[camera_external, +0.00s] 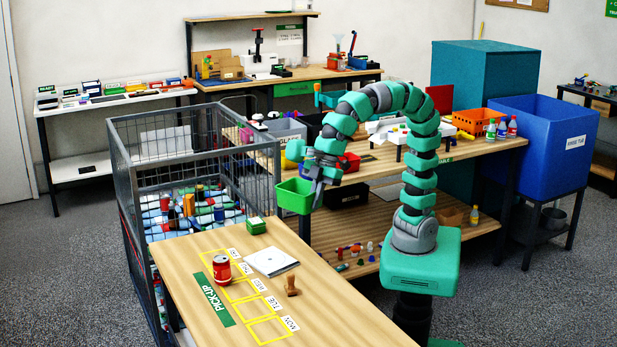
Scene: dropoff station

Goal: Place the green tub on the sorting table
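The green tub (294,196) hangs from my gripper (316,188), upright as far as I can see. It is in the air just beyond the far right edge of the front wooden table (330,310). My gripper is at the tub's right side and appears shut on its rim, though the fingertips are small and partly hidden. The front table carries a green PICK-UP label and yellow marked squares with day cards. I cannot tell which table is the sorting table; another wooden table (460,152) with bins stands behind my arm.
On the front table are a red can (221,269), a white notepad (271,261), a wooden stamp (291,286) and a green box (255,225). A wire cage (126,190) of cans stands left. A blue bin (540,145) is at right. The front table's near right is clear.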

